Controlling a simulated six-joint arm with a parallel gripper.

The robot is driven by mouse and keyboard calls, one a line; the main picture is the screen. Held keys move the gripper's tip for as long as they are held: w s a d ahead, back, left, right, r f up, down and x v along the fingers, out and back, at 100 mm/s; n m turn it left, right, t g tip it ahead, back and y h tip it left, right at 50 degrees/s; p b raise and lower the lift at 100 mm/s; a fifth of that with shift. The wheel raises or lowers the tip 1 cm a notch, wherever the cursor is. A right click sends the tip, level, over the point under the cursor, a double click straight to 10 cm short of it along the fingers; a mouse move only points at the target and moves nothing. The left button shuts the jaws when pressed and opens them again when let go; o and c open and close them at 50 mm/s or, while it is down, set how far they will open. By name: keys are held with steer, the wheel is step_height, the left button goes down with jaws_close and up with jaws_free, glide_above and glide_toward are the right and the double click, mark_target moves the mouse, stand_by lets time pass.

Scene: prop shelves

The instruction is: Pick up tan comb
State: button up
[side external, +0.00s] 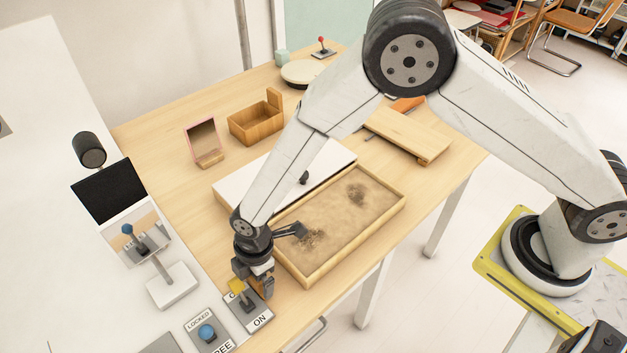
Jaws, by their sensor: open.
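I cannot make out a tan comb for certain in the side external view; it may be hidden or too small to tell. My gripper (262,289) points down at the near left edge of the wooden table, beside the left end of the sand-coloured tray. Its jaws are open, and I see nothing held between them. It is close to a yellow-handled switch (237,286) on a plate marked ON; whether they touch is unclear. My arm hides part of the table behind it.
The shallow wooden-rimmed tray (354,245) has dark patches on its bed. A white board (235,190) lies behind it. An open wooden box (256,122), a small pink-framed mirror (203,140) and a raised wooden board (411,135) stand farther back. A blue-knobbed switch (207,332) is at front left.

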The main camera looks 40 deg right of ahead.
steer(key=c, duration=1.3)
steer(key=shift+r, duration=0.2)
steer(key=shift+r, duration=0.5)
steer(key=s+d+r, duration=0.7)
steer(key=s+r, duration=0.4)
steer(key=shift+s+d+r, duration=0.3)
steer(key=shift+s+r, duration=0.05)
steer(key=shift+s, duration=0.05)
